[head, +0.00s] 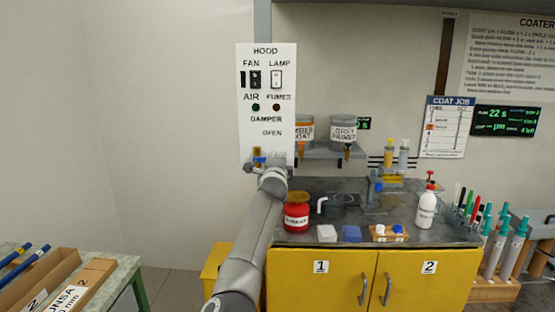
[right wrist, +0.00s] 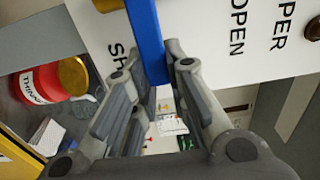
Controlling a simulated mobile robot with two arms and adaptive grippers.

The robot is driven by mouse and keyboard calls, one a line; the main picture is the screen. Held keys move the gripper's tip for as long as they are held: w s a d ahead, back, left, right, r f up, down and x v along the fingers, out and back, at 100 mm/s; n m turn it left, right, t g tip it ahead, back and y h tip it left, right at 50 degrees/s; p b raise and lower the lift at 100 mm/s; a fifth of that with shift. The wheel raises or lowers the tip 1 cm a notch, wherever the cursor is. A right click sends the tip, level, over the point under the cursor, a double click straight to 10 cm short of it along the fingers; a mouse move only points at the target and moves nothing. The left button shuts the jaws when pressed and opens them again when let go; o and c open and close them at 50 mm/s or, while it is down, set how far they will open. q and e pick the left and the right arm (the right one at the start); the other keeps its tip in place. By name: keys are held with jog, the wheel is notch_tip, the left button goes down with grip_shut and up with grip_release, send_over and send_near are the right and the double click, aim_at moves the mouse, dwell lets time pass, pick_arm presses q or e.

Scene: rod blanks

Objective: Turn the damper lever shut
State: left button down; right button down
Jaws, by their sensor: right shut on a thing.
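The white hood panel (head: 266,90) on the wall carries FAN, LAMP, AIR, FUMES and DAMPER labels. The blue damper lever (head: 257,151) shows only in small part in the head view, below the OPEN mark. In the right wrist view the blue lever (right wrist: 147,38) runs down between my fingers, between the OPEN lettering and the partly hidden SH lettering. My right gripper (head: 264,161) is at the panel's lower edge, and in the right wrist view its fingers (right wrist: 153,72) are shut on the lever. The lever's exact angle is hard to tell. My left gripper is out of view.
A red jar (head: 296,214) stands on the grey bench (head: 290,238) just right of my right arm. A shelf (head: 325,154) with tins is right of the panel. A table (head: 120,270) with boxes is at lower left. The wall left of the panel is clear.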

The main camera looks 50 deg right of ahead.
dwell(0.4)
jog(key=c, duration=1.4)
grip_release()
jog(key=v, duration=1.2)
jog(key=shift+d+f, duration=0.1)
jog(key=shift+f, duration=0.05)
